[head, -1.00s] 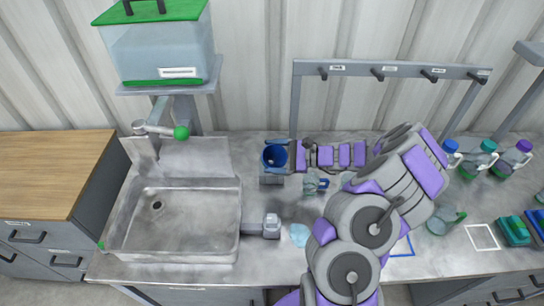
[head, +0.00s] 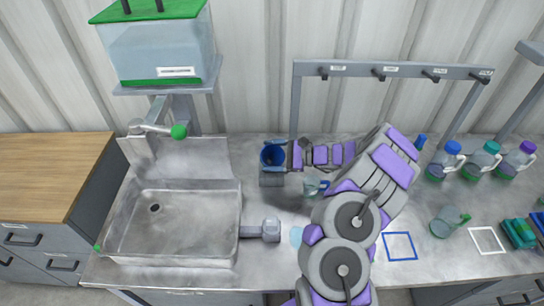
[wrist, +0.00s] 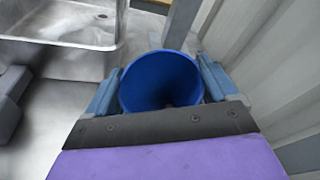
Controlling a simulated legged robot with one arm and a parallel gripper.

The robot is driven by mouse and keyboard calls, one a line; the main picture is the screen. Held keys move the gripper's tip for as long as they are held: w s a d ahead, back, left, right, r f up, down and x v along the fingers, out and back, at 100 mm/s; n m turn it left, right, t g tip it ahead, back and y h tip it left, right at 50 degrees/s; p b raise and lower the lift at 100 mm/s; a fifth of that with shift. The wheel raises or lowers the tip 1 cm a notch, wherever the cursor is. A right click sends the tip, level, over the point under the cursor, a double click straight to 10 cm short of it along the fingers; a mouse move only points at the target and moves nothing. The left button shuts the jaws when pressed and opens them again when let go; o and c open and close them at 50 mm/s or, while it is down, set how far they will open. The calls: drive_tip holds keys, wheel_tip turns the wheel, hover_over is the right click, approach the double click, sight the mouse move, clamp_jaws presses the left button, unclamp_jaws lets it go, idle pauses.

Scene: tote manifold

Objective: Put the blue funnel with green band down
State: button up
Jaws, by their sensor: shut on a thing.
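The blue funnel (head: 273,154) is in my gripper (head: 279,158), over the back of the counter to the right of the sink. In the wrist view I look into the wide blue mouth of the funnel (wrist: 160,78), with the fingers of my gripper (wrist: 160,88) on both sides of it. The gripper is shut on the funnel. The green band and the spout are hidden. Whether the funnel touches anything below cannot be told.
The metal sink (head: 190,260) is at left. A hook rack (head: 390,69) stands behind my arm. A small jug (head: 314,186) is close to my wrist. Capped bottles (head: 484,160) stand at right. A blue square outline (head: 399,233) and a white one (head: 487,228) lie empty.

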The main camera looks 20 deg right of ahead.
drive_tip(key=shift+f, duration=0.5)
drive_tip(key=o, duration=0.8)
